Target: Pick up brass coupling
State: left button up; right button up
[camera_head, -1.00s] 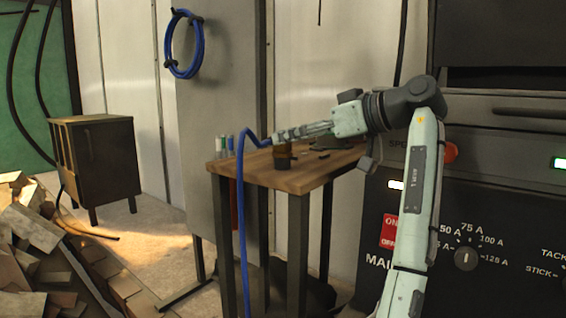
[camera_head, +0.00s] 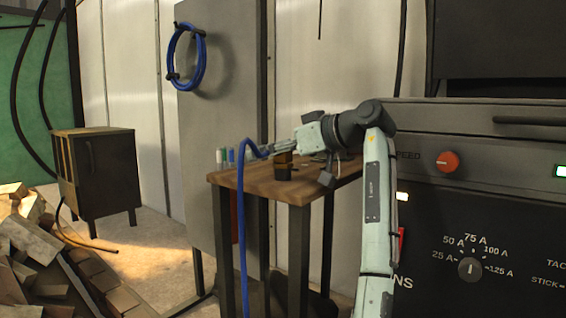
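A small upright piece with a brown, brass-like upper part (camera_head: 283,158) and a dark lower part stands on the wooden table; it may be the brass coupling, but it is too small to be sure. My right gripper (camera_head: 271,149) comes in from the right, just above and beside this piece in the picture. A blue hose (camera_head: 241,215) rises in front of the table, bends over its edge and runs to the fingertips. I cannot tell whether the fingers hold the hose or whether they are open or shut. My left gripper is out of view.
The wooden table (camera_head: 255,186) has small bottles (camera_head: 226,156) at its back left corner. A dark machine with knobs (camera_head: 470,268) stands on the right. A coiled blue hose (camera_head: 172,57) hangs on a panel.

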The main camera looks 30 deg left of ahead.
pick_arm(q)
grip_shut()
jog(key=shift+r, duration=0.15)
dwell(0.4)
